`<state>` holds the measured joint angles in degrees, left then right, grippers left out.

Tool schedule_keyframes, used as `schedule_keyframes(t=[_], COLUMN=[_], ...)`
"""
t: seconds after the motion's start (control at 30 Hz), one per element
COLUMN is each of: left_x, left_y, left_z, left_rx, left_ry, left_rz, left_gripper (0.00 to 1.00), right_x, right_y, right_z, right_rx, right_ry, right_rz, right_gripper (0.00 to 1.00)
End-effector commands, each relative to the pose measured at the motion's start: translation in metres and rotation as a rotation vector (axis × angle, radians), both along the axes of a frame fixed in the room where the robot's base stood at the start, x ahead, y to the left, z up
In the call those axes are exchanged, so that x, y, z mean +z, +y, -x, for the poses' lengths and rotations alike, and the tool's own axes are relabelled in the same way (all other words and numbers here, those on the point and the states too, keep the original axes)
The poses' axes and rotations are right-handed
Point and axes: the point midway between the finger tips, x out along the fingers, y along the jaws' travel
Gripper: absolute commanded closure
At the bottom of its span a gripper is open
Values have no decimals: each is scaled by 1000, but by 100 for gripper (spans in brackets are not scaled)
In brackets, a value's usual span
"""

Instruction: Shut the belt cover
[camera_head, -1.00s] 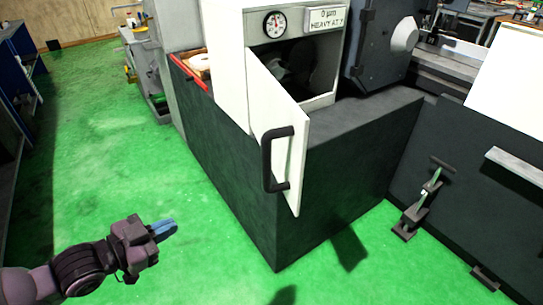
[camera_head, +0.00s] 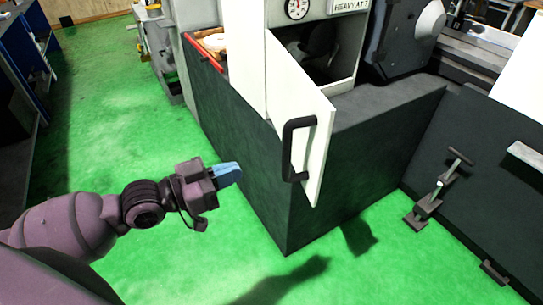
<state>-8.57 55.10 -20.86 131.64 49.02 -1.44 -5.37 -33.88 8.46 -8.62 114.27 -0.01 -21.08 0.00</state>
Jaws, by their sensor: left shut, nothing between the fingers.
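The belt cover (camera_head: 291,93) is a white hinged door with a black bar handle (camera_head: 289,150). It stands open, swung out toward me from the white housing, and the dark opening (camera_head: 321,47) shows behind it. My left gripper (camera_head: 237,174) is shut and empty, with blue fingertips. In the picture it is left of the handle and slightly lower, apart from it, in front of the dark machine base. My right gripper is not in view.
The dark machine base (camera_head: 245,165) stands below the cover. A dial gauge (camera_head: 297,9) is above the opening. A foot pedal or lever stand (camera_head: 432,198) is at the right. Green floor is clear at the left.

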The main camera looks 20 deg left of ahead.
Motion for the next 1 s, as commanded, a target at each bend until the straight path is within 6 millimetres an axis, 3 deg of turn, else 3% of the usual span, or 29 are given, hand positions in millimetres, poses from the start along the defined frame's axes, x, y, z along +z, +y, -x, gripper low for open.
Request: schedule_keyframes(t=[0.6, 1.0], left_x=[1, 0], left_y=[-53, -61], left_z=[-59, -67], left_rx=[0, -1], left_ry=[-1, 0], left_rz=[1, -1], left_gripper=[100, 100], right_x=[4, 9], right_y=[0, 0], right_z=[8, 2], right_rx=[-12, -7], right_ry=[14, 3], right_rz=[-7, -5], right_gripper=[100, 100])
